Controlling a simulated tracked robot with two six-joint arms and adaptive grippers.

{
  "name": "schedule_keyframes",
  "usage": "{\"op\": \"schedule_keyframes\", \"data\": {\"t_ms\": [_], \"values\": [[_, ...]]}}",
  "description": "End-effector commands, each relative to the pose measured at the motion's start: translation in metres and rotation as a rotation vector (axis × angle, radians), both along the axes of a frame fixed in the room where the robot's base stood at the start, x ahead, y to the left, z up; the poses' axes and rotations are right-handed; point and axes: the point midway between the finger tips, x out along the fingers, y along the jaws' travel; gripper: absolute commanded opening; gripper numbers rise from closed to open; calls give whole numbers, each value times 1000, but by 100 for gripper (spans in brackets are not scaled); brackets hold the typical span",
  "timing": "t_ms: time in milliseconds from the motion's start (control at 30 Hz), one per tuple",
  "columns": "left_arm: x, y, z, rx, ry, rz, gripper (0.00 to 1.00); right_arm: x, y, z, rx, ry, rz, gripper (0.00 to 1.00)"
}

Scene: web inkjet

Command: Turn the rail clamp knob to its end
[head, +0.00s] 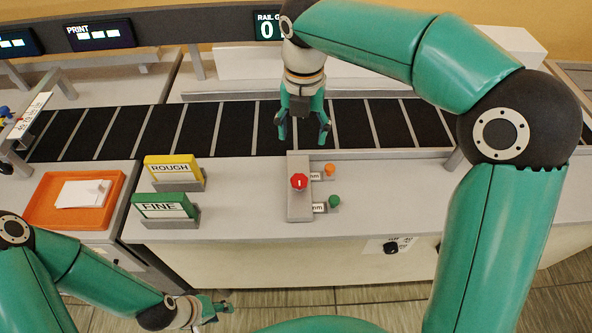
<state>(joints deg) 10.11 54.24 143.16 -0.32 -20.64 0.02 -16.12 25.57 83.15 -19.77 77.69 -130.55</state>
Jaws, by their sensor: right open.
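A black knob (390,247) with a small white label sits on the bench's front panel at the right. A red knob (299,182) with a white mark stands on a grey block on the bench top. No readable label shows which one is the rail clamp knob. My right gripper (304,138) is open and empty, pointing down over the conveyor behind the red knob, apart from it. My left gripper (222,307) is low in front of the bench, far from both knobs; its fingers are too small to judge.
Small orange (330,169) and green (334,201) knobs stand beside the grey block. Yellow ROUGH (170,166) and green FINE (165,206) signs stand left. An orange tray (45,213) holds white sheets. My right arm partly covers a RAIL display (266,26).

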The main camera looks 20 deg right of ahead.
Motion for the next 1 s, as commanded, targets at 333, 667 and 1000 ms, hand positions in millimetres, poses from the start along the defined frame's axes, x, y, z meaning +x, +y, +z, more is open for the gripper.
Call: {"op": "schedule_keyframes", "data": {"t_ms": [333,667,1000], "values": [[0,0,1,0,0,0,40,1,5,-66,-2,9,11,68],[0,0,6,0,0,0,40,1,6,-132,0,7,14,68],[0,0,8,0,0,0,40,2,7,-160,1,3,14,68]]}}
